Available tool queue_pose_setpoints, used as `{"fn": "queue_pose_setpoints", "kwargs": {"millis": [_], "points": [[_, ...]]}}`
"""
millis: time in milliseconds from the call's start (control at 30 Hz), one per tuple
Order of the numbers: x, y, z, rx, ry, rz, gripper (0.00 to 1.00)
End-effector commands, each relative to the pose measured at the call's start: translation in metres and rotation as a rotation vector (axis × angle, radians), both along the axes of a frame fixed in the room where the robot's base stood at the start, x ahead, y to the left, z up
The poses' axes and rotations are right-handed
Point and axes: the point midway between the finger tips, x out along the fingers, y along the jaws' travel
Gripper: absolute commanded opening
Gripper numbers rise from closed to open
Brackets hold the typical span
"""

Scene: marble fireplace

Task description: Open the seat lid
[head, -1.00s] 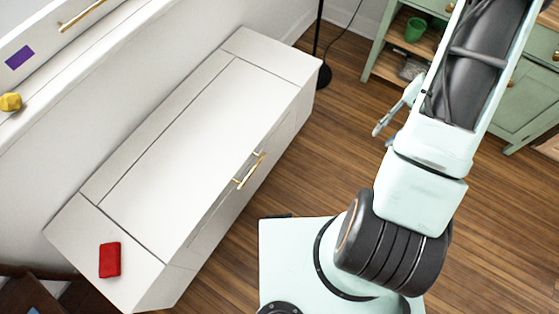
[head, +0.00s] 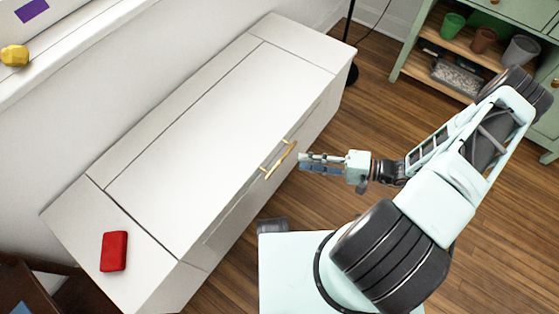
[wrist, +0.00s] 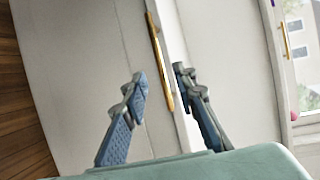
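The white bench seat has a long flat lid (head: 205,130), which lies shut and flush with the frame around it. A gold bar handle (head: 279,160) sits at the lid's front edge. My gripper (head: 302,162) is just to the right of the handle, with a small gap between them. In the wrist view, my gripper (wrist: 160,76) is open and empty. The gold handle (wrist: 159,62) shows ahead, between the lines of the two fingers. It does not look touched.
A red block (head: 114,251) lies on the seat's near left end. A yellow object (head: 14,55) sits on the ledge behind. A green shelf unit (head: 420,45) with pots stands at the upper right. Wooden floor (head: 365,110) is clear beside the bench.

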Motion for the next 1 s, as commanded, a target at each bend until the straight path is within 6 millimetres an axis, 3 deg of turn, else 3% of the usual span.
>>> {"fn": "queue_pose_setpoints", "kwargs": {"millis": [200, 400, 833, 1000], "points": [[0.010, 0.042, -0.010, 0.001, 0.002, 0.005, 0.26], [0.018, 0.068, -0.014, -0.001, 0.002, 0.003, 0.26], [0.021, 0.079, -0.015, -0.002, 0.002, 0.002, 0.26], [0.021, 0.079, -0.015, -0.002, 0.002, 0.002, 0.08]]}}
